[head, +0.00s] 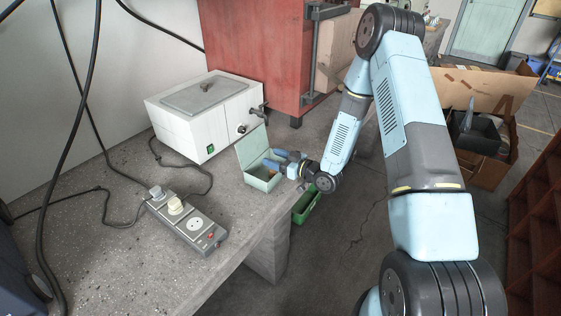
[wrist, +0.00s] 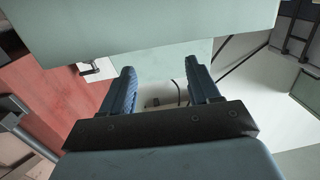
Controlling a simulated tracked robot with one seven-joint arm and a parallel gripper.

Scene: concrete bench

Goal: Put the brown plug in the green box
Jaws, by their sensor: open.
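The pale green box (head: 262,182) stands on the bench's right edge in the head view, its lid (head: 250,147) raised. My gripper (head: 270,158) is open, its blue fingers reaching over the box from the right. In the wrist view the open fingers (wrist: 160,66) have nothing visible gripped between them, and a pale green panel (wrist: 150,25), likely the lid, crosses the top. A small brownish patch (head: 272,174) shows inside the box below the fingers; I cannot tell surely whether it is the brown plug.
A white appliance (head: 203,115) with knobs stands left of the box. A grey power strip (head: 188,222) with pale plugs lies in front. A red cabinet (head: 252,55) is behind. A darker green bin (head: 306,206) sits below the bench edge. Black cables run along the left.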

